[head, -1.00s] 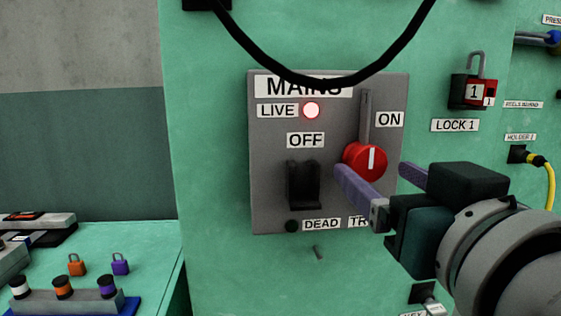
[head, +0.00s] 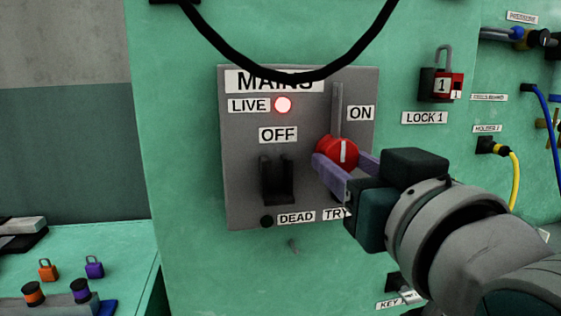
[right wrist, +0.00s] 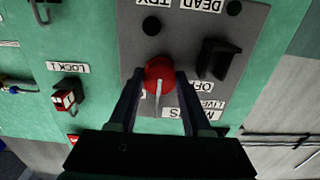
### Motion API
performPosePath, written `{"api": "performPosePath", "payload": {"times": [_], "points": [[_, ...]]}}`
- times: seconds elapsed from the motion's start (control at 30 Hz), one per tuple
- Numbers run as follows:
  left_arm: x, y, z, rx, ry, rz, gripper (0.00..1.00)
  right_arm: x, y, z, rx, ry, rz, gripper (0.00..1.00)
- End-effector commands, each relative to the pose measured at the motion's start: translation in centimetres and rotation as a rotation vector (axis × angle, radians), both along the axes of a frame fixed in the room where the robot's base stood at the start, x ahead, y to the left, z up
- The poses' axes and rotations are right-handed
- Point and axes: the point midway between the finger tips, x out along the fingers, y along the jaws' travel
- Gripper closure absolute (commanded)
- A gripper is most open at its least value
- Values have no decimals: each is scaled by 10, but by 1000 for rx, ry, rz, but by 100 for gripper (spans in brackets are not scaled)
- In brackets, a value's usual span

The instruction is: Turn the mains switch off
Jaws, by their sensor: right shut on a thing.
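The mains switch is a round red knob (head: 338,153) with a white pointer line, on a grey panel (head: 240,190) labelled MAINS. The pointer stands about upright, below the slot by the ON label (head: 360,113). The OFF label (head: 278,134) is to its left, above a black bracket (head: 277,180). In the right wrist view the knob (right wrist: 159,76) sits between the two fingers. My left gripper is not in view.
A black cable (head: 300,75) hangs in a loop across the panel's top. A red padlock (head: 441,85) hangs at LOCK 1 on the right. Small padlocks (head: 94,267) lie on a green bench at lower left. Yellow and blue hoses are at far right.

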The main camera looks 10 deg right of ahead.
Motion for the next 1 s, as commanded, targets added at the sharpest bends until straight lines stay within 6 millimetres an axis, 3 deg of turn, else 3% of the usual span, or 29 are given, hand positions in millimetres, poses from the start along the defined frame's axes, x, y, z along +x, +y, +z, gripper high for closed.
{"api": "performPosePath", "payload": {"times": [0.17,1.0], "points": [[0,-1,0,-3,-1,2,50,0,0,0,0,0,1,100],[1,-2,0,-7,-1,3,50,0,0,0,0,-1,1,100]]}}
